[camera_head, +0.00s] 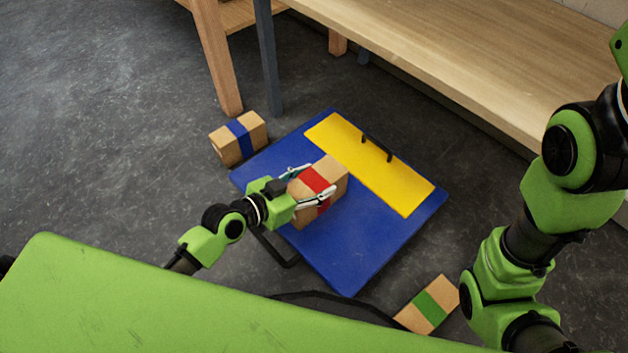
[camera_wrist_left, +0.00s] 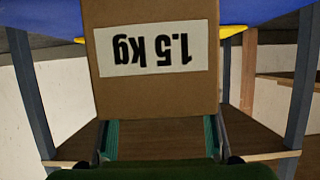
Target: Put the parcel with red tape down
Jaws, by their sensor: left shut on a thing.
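The parcel with red tape (camera_head: 334,174) is a brown cardboard box with a red band, over the blue platform (camera_head: 345,265) in the head view. My left gripper (camera_head: 319,184) is shut on it, one finger along each side. In the left wrist view the parcel (camera_wrist_left: 155,92) fills the upper middle, with a white label reading "1.5 kg" upside down. My left gripper's fingers (camera_wrist_left: 160,138) show on either side of its lower part. I cannot tell whether the parcel touches the platform. My right gripper is out of view.
A yellow strip (camera_head: 365,160) with a black handle (camera_head: 377,147) lies along the platform's far side. A blue-taped parcel (camera_head: 238,139) and a green-taped parcel (camera_head: 429,304) lie on the floor beside the platform. A wooden bench (camera_head: 470,55) stands behind. The platform's near half is clear.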

